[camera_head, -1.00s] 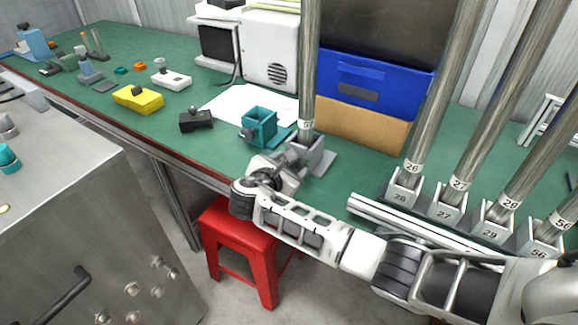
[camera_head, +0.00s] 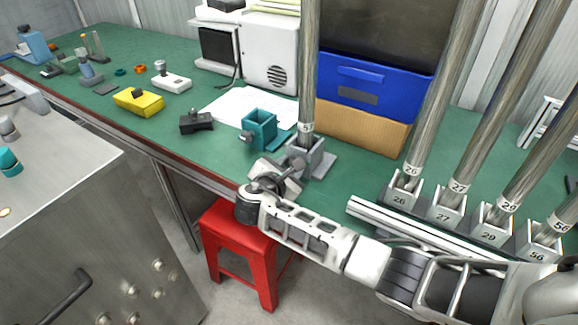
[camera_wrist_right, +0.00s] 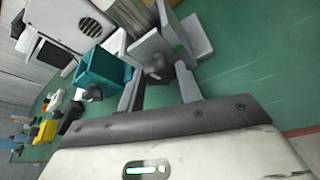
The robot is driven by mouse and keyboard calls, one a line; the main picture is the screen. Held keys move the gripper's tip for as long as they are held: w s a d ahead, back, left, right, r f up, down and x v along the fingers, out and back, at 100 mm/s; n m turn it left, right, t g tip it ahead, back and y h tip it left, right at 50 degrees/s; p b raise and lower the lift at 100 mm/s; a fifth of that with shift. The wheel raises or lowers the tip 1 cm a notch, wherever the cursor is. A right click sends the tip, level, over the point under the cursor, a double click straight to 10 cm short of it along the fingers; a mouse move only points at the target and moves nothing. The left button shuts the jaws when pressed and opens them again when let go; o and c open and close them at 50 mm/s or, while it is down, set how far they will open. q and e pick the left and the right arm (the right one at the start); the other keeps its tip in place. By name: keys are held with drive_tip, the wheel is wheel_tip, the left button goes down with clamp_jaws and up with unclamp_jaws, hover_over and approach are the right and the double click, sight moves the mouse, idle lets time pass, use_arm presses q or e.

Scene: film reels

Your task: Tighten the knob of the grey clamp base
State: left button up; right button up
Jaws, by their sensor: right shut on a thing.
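The grey clamp base (camera_head: 325,160) stands on the green bench near its front edge, with a tall metal pole (camera_head: 308,70) upright in it. It also shows in the right wrist view (camera_wrist_right: 150,48), where its dark knob (camera_wrist_right: 157,66) faces my right gripper. My right gripper (camera_head: 288,172) reaches the base from the front; in the right wrist view its two fingers (camera_wrist_right: 161,78) lie on either side of the knob and are shut on it. The knob is mostly hidden by the gripper in the head view. My left gripper is not in view.
A teal clamp base (camera_head: 262,130) stands close to the left of the grey one. Numbered holders with poles (camera_head: 445,212) stand at the right. A blue bin (camera_head: 372,85) is behind. A black base (camera_head: 196,122) and a yellow base (camera_head: 138,100) lie left. A red stool (camera_head: 238,245) is below.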

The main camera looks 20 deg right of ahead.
drive_tip(key=shift+s+f+m+t+y, duration=0.2)
drive_tip(key=shift+m+t+y, duration=0.1)
drive_tip(key=shift+m+t, duration=0.55)
drive_tip(key=shift+d+m+t+b, duration=0.1)
drive_tip(key=shift+m+t+b, duration=0.35)
drive_tip(key=shift+m+b, duration=0.45)
drive_tip(key=shift+m, duration=0.25)
drive_tip(key=o, duration=1)
drive_tip(key=p+v, duration=0.1)
drive_tip(key=v, duration=1.5)
drive_tip(key=shift+d+r, duration=0.1)
drive_tip(key=shift+r, duration=0.05)
